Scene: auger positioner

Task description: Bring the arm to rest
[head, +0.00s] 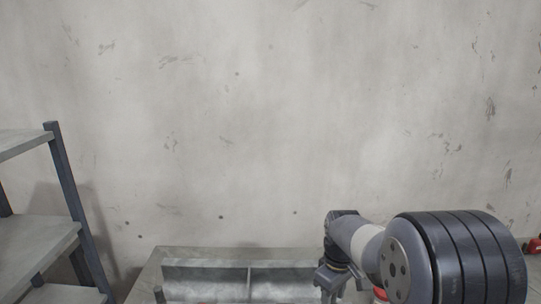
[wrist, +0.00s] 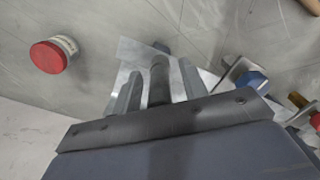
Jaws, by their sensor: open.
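My gripper (head: 334,282) hangs at the lower right of the head view, over the right end of a grey metal trough (head: 205,284). In the wrist view my gripper (wrist: 157,88) shows two grey fingers standing apart, so it is open. A dark round bar shows between the fingers in that view. I cannot tell whether it is part of the gripper or a thing beyond it. My arm is bent, with its large dark joint at the right of the head view.
A grey shelf rack (head: 66,190) stands at the left. A bare concrete wall (head: 260,120) fills the back. The wrist view shows a red-capped jar (wrist: 49,57) on the left, a blue part (wrist: 251,82) and a brass-coloured piece (wrist: 297,100) on the right. A red item (head: 535,246) is at the right edge.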

